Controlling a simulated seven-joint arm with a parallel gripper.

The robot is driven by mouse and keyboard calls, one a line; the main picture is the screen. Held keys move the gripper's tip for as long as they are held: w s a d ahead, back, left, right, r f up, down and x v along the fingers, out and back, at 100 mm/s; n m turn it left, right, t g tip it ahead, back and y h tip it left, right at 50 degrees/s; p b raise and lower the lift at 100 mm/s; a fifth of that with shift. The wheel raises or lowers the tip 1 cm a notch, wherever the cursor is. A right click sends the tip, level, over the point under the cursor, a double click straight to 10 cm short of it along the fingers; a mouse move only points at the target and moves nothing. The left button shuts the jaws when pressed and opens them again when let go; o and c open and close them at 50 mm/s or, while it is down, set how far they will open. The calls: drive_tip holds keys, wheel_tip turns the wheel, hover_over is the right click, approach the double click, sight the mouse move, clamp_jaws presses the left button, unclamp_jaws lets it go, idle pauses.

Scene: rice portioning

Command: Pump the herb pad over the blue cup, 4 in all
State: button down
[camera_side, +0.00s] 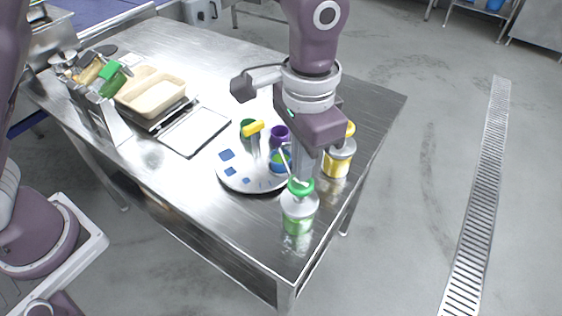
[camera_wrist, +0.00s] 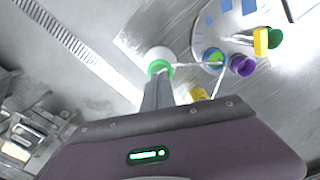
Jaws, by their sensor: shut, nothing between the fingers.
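The herb dispenser (camera_side: 299,214) is a clear jar with green contents and a green pad (camera_side: 301,187) on top, at the table's near corner. In the wrist view its green pad (camera_wrist: 159,68) is just ahead of my fingertips. A thin spout runs from it toward the blue cup (camera_side: 281,162). The blue cup stands on the round tray and also shows in the wrist view (camera_wrist: 213,57), with green inside. My gripper (camera_side: 302,178) is shut and empty, fingers pointing down at the green pad; whether they touch it I cannot tell.
A yellow dispenser (camera_side: 337,158) stands beside my gripper. A purple cup (camera_side: 279,134) and a green cup (camera_side: 247,127) share the round tray (camera_side: 233,180) with a yellow-handled tool (camera_side: 253,128). A beige bin (camera_side: 152,93), a flat metal tray (camera_side: 194,131) and a utensil rack (camera_side: 97,101) are at left.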

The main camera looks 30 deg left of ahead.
idle(0.4)
drive_tip(key=shift+f, duration=1.55)
drive_tip(key=shift+r, duration=1.55)
wheel_tip(320, 180, up, 6)
